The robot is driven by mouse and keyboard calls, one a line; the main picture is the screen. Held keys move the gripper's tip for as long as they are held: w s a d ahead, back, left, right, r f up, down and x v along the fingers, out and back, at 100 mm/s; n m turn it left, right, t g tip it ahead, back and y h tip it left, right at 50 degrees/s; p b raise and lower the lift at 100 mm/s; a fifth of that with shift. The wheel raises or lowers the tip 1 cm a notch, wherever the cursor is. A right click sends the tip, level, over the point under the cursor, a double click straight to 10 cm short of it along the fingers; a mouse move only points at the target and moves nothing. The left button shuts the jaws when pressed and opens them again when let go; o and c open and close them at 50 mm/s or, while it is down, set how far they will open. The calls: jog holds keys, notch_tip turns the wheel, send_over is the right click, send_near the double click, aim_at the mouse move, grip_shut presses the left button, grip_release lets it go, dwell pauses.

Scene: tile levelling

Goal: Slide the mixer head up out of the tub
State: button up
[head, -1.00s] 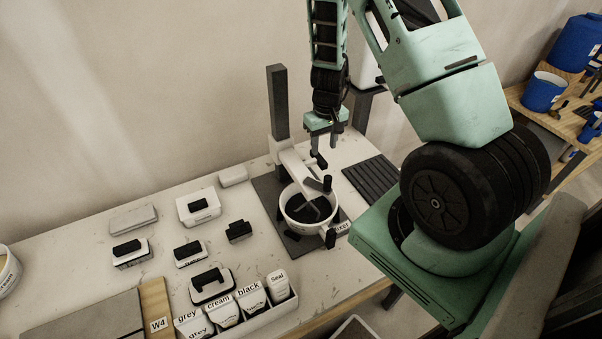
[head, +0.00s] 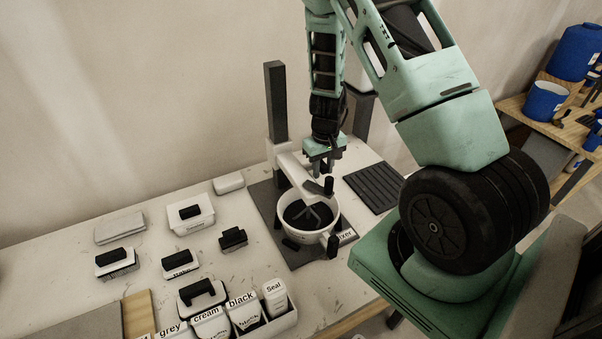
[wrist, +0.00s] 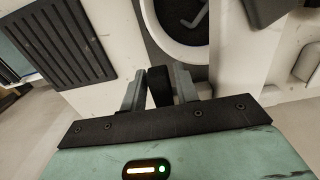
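The mixer stands on a dark base, with a tall dark post (head: 276,105) and a white mixer head (head: 293,170) reaching over the tub. The white tub (head: 309,237) holds the dark paddle (head: 307,212); the head is low over it. My gripper (head: 324,166) is low beside the head's far side. In the wrist view my gripper (wrist: 160,92) has its fingers apart, on either side of a black handle (wrist: 160,86). Firm contact with both fingers does not show. The tub's rim (wrist: 165,45) lies beyond the fingers.
A ribbed dark mat (head: 373,187) lies right of the mixer. Several black-handled tools and a tray of labelled containers (head: 273,318) fill the table's left and front.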

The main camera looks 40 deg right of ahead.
grip_shut()
notch_tip(320, 180, up, 19)
jog(key=p, duration=1.4)
jog(key=shift+p, duration=0.3)
jog(key=o, duration=0.6)
grip_release()
jog(key=shift+f, duration=0.15)
notch_tip(320, 180, up, 7)
jog(key=p, duration=0.4)
